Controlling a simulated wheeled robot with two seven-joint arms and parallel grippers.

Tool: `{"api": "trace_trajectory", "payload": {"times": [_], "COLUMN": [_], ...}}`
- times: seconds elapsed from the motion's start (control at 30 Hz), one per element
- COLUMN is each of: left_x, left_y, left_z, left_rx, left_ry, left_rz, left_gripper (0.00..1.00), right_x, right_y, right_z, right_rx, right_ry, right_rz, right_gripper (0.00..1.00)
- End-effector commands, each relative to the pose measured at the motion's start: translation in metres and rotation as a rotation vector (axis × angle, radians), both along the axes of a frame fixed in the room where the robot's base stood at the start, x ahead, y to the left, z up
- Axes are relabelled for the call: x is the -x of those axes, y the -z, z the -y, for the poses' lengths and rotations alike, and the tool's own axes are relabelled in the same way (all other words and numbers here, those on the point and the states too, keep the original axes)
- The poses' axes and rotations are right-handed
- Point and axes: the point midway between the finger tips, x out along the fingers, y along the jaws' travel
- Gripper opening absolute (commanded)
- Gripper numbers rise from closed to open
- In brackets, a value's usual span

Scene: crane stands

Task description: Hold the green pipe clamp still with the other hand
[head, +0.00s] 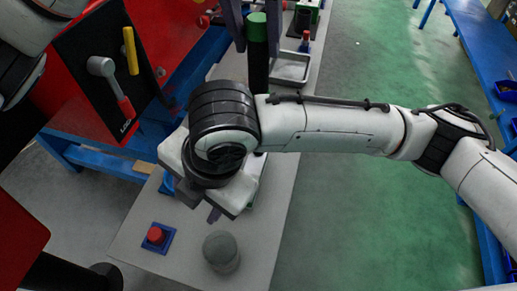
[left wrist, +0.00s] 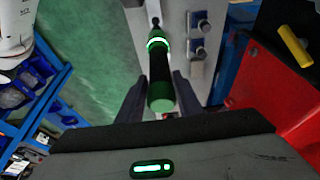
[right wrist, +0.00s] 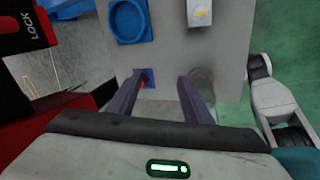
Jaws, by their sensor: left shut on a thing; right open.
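A black bar with a green end (head: 257,30), apparently the green pipe clamp, shows at the table's far part in the head view. In the left wrist view the bar (left wrist: 161,78) has a glowing green ring. My left gripper (left wrist: 160,76) is shut on it, with its purple fingers on either side. In the head view these fingers show at the top edge. My right gripper (head: 215,207) is over the near part of the table, its head hiding the table below. In the right wrist view its fingers (right wrist: 160,78) are apart with nothing held between them.
A red button on a blue base (head: 155,237) and a grey cylinder (head: 221,252) stand on the near table. A metal tray (head: 290,67) lies beyond my right forearm. A black panel with a yellow handle (head: 129,50) stands at left. Green floor (head: 390,75) is clear at right.

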Motion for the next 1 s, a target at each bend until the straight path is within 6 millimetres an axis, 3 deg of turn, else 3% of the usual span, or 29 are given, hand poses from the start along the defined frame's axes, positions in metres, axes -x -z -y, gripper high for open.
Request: {"api": "trace_trajectory", "payload": {"times": [0.2, 0.4, 0.67, 1.0], "left_x": [-0.001, -0.001, 0.0, 0.0], "left_y": [-0.002, -0.002, -0.002, -0.003], "left_z": [0.0, 0.0, 0.0, 0.0], "left_rx": [0.004, 0.004, 0.004, 0.004], "left_ry": [0.0, 0.0, 0.0, 0.0], "left_rz": [0.005, 0.005, 0.005, 0.005], "left_gripper": [0.0, 0.0, 0.0, 0.0], "right_x": [-0.013, -0.025, -0.032, -0.046], "right_y": [0.017, 0.024, 0.034, 0.073], "right_z": [0.026, 0.053, 0.063, 0.068], "right_rx": [0.262, 0.423, 0.469, 0.469], "right_ry": [-0.141, -0.202, -0.213, -0.212], "right_rz": [0.18, 0.254, 0.269, 0.268], "right_gripper": [0.45, 0.45, 0.45, 0.45]}}
